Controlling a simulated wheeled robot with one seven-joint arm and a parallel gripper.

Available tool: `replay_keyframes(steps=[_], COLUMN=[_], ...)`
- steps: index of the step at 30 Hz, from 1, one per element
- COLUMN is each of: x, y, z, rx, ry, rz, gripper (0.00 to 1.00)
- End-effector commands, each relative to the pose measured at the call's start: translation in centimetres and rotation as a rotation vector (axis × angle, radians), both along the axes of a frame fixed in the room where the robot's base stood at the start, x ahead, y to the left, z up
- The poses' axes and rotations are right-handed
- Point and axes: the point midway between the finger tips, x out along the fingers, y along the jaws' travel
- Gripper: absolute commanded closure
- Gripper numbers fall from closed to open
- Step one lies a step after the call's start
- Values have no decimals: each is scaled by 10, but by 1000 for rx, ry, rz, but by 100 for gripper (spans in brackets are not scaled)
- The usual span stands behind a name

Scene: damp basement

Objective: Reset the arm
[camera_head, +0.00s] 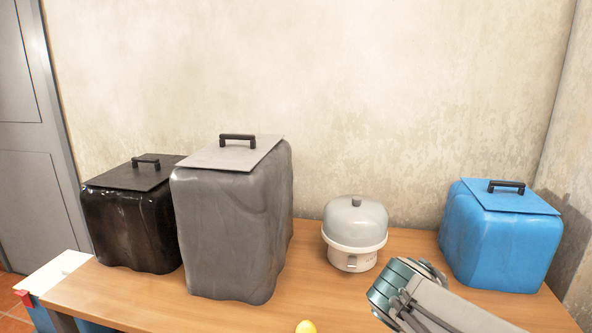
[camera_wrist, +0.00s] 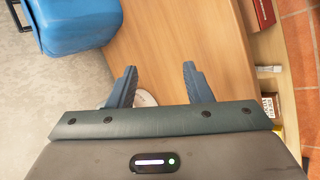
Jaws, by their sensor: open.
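My gripper (camera_wrist: 158,84) shows in the wrist view with its two fingers apart and nothing between them, above the wooden table (camera_wrist: 160,40). In the head view part of my arm reaches in from the lower right, in front of the table (camera_head: 140,295); the fingertips cannot be made out there.
On the table stand a black lidded bin (camera_head: 130,225), a tall grey lidded bin (camera_head: 235,225), a white cooker with a grey lid (camera_head: 355,235) and a blue lidded bin (camera_head: 500,240). A yellow thing (camera_head: 306,327) lies at the front edge. A wall stands behind.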

Motion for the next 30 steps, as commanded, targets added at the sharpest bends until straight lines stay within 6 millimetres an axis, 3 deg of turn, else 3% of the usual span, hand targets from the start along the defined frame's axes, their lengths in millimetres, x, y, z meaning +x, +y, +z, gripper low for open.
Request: replay_keyframes(steps=[1,8,15,21,30], x=[-9,-46,-75,-85,-86], y=[2,24,58,77,80], z=[21,51,85,97,98], rx=[70,404,714,850,871], ry=[-1,3,27,46,50], rz=[-61,-351,-630,-752,-771], gripper=[55,55,55,55,55])
